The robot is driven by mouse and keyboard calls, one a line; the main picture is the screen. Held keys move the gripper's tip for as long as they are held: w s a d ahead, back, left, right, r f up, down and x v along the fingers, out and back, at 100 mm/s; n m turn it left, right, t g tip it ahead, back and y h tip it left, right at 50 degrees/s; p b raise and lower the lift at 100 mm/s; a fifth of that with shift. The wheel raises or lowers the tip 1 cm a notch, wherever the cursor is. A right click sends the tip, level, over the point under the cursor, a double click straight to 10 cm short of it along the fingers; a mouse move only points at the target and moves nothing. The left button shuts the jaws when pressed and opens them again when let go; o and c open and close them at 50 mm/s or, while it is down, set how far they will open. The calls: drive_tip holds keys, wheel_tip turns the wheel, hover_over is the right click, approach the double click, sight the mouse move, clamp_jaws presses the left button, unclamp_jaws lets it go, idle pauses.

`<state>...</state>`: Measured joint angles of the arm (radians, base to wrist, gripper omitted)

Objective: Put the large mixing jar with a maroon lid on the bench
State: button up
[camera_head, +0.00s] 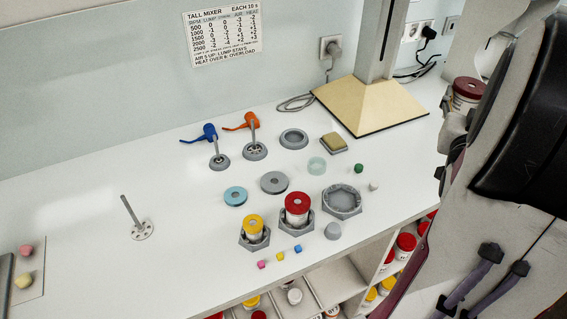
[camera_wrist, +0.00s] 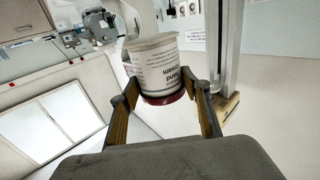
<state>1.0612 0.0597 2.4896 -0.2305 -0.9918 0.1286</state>
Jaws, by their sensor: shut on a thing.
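The large mixing jar (camera_head: 466,102) is white with dark print and a maroon lid (camera_head: 468,87). It is at the right in the head view, held above the bench level, lid up and partly hidden by my arm. In the wrist view the jar (camera_wrist: 158,68) sits between the two fingers, with its maroon lid (camera_wrist: 163,98) toward the camera. My gripper (camera_wrist: 164,90) is shut on the jar. The white bench (camera_head: 80,220) spreads to the left of the jar in the head view.
Yellow-lidded (camera_head: 253,225) and red-lidded (camera_head: 297,205) jars stand in grey hexagonal holders. An empty hexagonal holder (camera_head: 342,202) is beside them. A post on a beige base (camera_head: 370,108) stands at the back. Jars fill shelves below the front edge. The bench's left part is mostly clear.

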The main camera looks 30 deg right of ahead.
wheel_tip(320, 180, down, 15)
drive_tip(key=s+d+n+t+y, duration=0.1)
drive_tip(key=n+t+y, duration=0.4)
drive_tip(key=y, duration=0.1)
drive_tip(key=a+r+n+t+y, duration=0.1)
drive_tip(key=a+r+n+y, duration=0.1)
drive_tip(key=a+n+y, duration=0.5)
drive_tip(key=a+y, duration=0.4)
drive_tip(key=a, duration=0.5)
drive_tip(key=shift+w+r+n+y, duration=0.3)
drive_tip(key=shift+r+y, duration=0.1)
drive_tip(key=shift+d+f, duration=0.1)
drive_tip(key=shift+f, duration=2.85)
drive_tip(key=shift+f, duration=2.1)
